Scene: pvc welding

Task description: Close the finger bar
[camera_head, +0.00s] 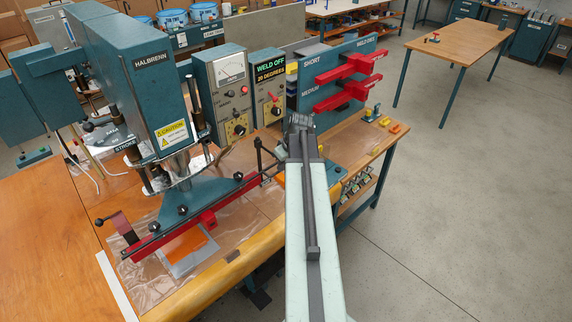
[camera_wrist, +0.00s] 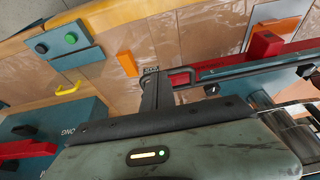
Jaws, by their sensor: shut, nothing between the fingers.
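In the head view the welding press (camera_head: 150,85) stands at the left of the bench. A long dark bar with black knobs over a red bar (camera_head: 185,232) lies low in front of it; I cannot tell for sure which part is the finger bar. A dark red upright piece (camera_head: 122,228) stands at its left end. My gripper (camera_head: 299,122) is at the far end of my pale arm, right of the press. In the wrist view my gripper (camera_wrist: 151,74) is shut and empty. A red end piece (camera_wrist: 182,79) shows close beside it; contact is unclear.
A clear mat with an orange sheet (camera_head: 196,245) lies under the bar. A control box (camera_head: 270,85) reads "WELD OFF". A rack of red electrodes (camera_head: 345,80) stands behind my gripper. Small yellow and orange blocks (camera_head: 384,122) lie at the bench's right end. The floor at right is open.

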